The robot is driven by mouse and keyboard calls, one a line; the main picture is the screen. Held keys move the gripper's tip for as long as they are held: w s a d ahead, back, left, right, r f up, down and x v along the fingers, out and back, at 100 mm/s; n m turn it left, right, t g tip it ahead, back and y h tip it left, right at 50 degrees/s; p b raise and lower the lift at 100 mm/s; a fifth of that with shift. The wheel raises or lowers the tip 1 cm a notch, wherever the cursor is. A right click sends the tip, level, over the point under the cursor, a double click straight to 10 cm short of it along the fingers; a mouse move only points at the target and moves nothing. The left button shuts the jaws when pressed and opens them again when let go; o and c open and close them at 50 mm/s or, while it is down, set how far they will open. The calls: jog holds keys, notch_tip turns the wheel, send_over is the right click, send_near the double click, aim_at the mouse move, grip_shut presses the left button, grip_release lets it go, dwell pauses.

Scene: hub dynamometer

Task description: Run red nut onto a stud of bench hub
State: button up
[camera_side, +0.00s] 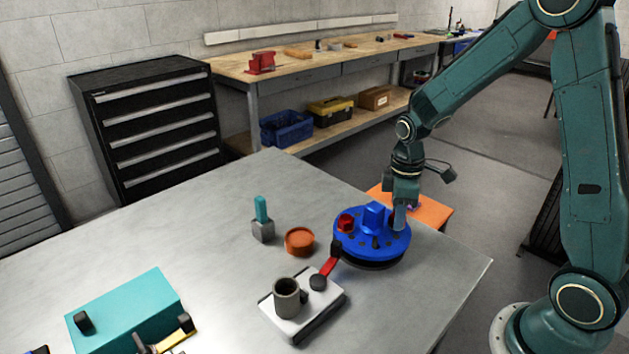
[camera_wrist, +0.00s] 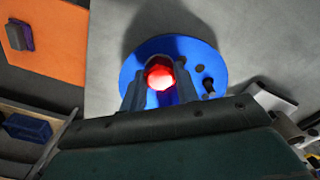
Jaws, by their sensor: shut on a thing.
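The bench hub (camera_side: 398,243) is a blue disc with a raised blue block in its middle, on a dark round base near the table's right side. It also shows below my gripper in the wrist view (camera_wrist: 212,62). My gripper (camera_side: 398,220) points down at the hub's right rear edge. In the wrist view my gripper (camera_wrist: 161,88) is shut on the red nut (camera_wrist: 159,75), which sits between the fingertips over the blue disc. The stud beneath is hidden, and I cannot tell whether the nut touches it. Another red part (camera_side: 346,221) sits on the hub's left side.
A red-handled lever (camera_side: 330,266) lies beside the hub's front left. A white plate (camera_side: 312,318) with a grey cup (camera_side: 287,298), an orange round dish (camera_side: 299,241) and a grey block with a teal handle (camera_side: 262,222) stand left. An orange surface (camera_side: 436,213) is behind.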

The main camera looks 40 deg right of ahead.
jog(key=m, duration=0.5)
jog(key=shift+w+r+m, duration=0.1)
jog(key=shift+w+m, duration=0.05)
jog(key=shift+m, duration=0.15)
jog(key=m, duration=0.4)
jog(key=shift+d+m, duration=0.1)
jog(key=shift+m, duration=0.3)
jog(key=o, duration=0.9)
jog(key=shift+o, duration=0.2)
jog(key=shift+n, duration=0.3)
